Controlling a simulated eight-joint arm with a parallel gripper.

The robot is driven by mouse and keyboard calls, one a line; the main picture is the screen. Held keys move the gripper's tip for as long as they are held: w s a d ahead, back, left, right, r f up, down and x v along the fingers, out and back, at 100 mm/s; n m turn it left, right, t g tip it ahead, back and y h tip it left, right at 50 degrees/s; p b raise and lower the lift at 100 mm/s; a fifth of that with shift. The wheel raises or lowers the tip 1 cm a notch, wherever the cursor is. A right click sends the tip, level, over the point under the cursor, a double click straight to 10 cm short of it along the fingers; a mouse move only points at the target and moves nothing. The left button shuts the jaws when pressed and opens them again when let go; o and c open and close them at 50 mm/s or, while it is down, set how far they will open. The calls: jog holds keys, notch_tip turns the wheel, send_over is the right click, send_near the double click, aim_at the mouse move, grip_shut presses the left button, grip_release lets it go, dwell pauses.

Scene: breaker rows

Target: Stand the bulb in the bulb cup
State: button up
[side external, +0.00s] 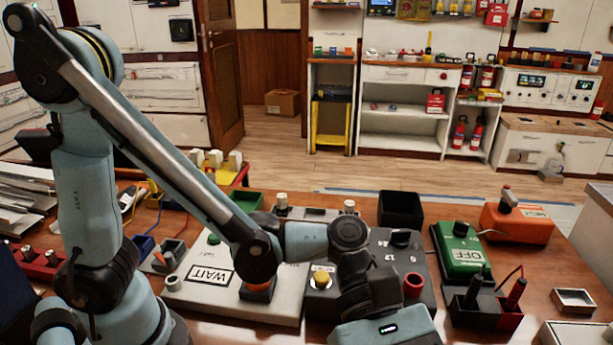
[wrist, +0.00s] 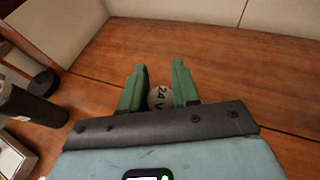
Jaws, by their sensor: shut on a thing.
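My gripper (wrist: 159,67) shows in the wrist view with two green fingers, shut on a pale round bulb (wrist: 160,97) marked "24 V". Only the bulb's rounded end shows; the rest is hidden between the fingers and behind the dark gripper bar. Brown wooden tabletop shows beyond the fingertips. In the side view my gripper's housing is at the bottom, in front of the dark grey panel, and its fingers and the bulb are hidden.
A pale panel marked WAIT (side external: 212,273) lies left of the dark grey panel (side external: 385,255). A green OFF box (side external: 461,248), a black open bin (side external: 400,208), an orange box (side external: 520,222) and a probe holder (side external: 480,312) crowd the right.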

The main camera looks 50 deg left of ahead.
jog(key=w+f, duration=0.2)
jog(key=w+f+m+g, duration=0.1)
jog(key=w+f, duration=0.2)
jog(key=w+f+g, duration=0.1)
jog(key=w+f, duration=0.1)
jog(key=f, duration=0.1)
jog(key=shift+w+a+m+y, duration=0.25)
jog(key=shift+m+y, duration=0.15)
jog(key=shift+f, duration=2.1)
jog(key=shift+f, duration=0.1)
jog(key=o, duration=1)
jog(key=shift+o, duration=0.2)
